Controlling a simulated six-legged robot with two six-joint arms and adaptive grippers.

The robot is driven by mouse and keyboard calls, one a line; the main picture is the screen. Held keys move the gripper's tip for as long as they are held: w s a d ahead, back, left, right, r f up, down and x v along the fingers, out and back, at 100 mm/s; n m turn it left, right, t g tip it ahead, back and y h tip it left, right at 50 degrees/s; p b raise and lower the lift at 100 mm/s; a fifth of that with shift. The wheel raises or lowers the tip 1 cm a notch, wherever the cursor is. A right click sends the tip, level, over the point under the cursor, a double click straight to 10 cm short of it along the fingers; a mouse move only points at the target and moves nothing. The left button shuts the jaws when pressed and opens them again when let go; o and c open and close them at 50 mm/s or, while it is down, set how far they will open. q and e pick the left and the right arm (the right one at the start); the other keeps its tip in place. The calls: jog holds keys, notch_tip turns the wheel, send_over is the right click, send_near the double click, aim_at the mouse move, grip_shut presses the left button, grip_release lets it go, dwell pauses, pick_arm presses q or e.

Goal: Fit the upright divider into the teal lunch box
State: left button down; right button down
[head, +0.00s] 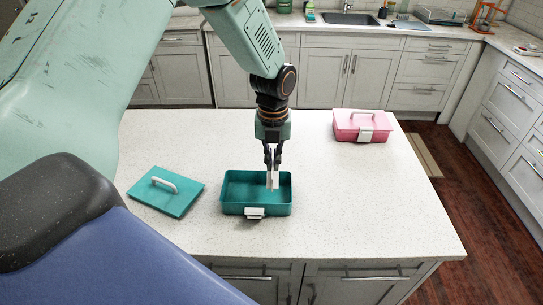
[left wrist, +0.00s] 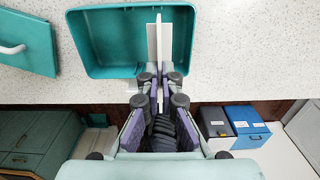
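The open teal lunch box (head: 232,209) sits on the white counter with a white latch on its front; it also shows in the left wrist view (left wrist: 105,68). My left gripper (head: 273,154) points down over the right part of the box. It is shut on the upright white divider (head: 271,181), which also shows between the fingers in the left wrist view (left wrist: 152,42). The divider's lower end appears within the box opening; I cannot tell whether it touches the floor. The teal lid (head: 160,199) with a white handle lies left of the box. My right gripper is out of view.
A closed pink lunch box (head: 362,126) stands at the back right of the counter (head: 360,200). The counter right of the teal box is clear. Cabinets (head: 325,75) and a sink (head: 350,18) are beyond it.

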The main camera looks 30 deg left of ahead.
pick_arm(q)
jog(key=shift+w+f+b, duration=0.1)
jog(key=shift+f+b, duration=0.3)
jog(key=shift+f, duration=0.55)
jog(key=shift+a+f+b, duration=0.35)
jog(key=shift+f+b, duration=0.1)
jog(key=shift+f, duration=0.45)
jog(key=shift+d, duration=0.2)
jog(key=shift+d, duration=0.1)
jog(key=shift+a, duration=0.25)
jog(key=shift+d, duration=0.25)
jog(key=shift+a, duration=0.15)
jog(key=shift+p, duration=0.35)
